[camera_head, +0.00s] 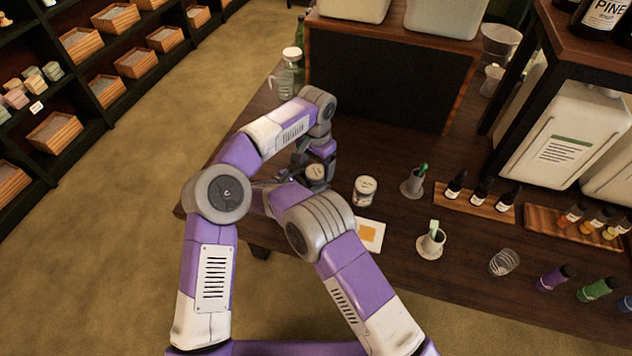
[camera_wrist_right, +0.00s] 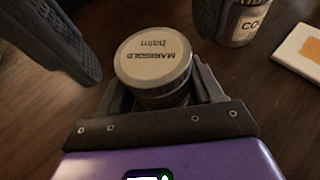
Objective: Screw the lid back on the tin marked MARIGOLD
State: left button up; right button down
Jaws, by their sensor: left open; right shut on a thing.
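The MARIGOLD tin (camera_head: 315,173) stands near the table's left edge, partly hidden by my arms. In the right wrist view its pale lid (camera_wrist_right: 154,58), printed "MARIGOLD balm", sits on top of the dark body (camera_wrist_right: 163,97). Whether the lid is screwed tight cannot be told. My right gripper (camera_wrist_right: 160,92) is shut around the tin's body, one finger on each side below the lid. My left gripper (camera_head: 319,158) is open above the tin. Its two dark fingers show apart in the right wrist view, to the left and right of the lid, not touching it.
A second tin (camera_head: 365,190), its label starting "CO", stands right of the MARIGOLD tin. A card with an orange square (camera_head: 370,234) lies nearby. Small pots with green-tipped tools (camera_head: 412,184) and dropper bottles (camera_head: 480,193) stand farther right. A dark-fronted box (camera_head: 380,80) stands behind.

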pick_arm(q)
jog(key=shift+f, duration=0.6)
jog(key=c, duration=1.1)
jog(key=m, duration=0.3)
jog(key=shift+m, duration=0.3)
jog(key=m, duration=0.3)
jog(key=shift+m, duration=0.3)
jog(key=o, duration=1.3)
jog(key=shift+c, duration=0.2)
jog(key=shift+r, duration=0.1)
notch_tip(320, 180, up, 12)
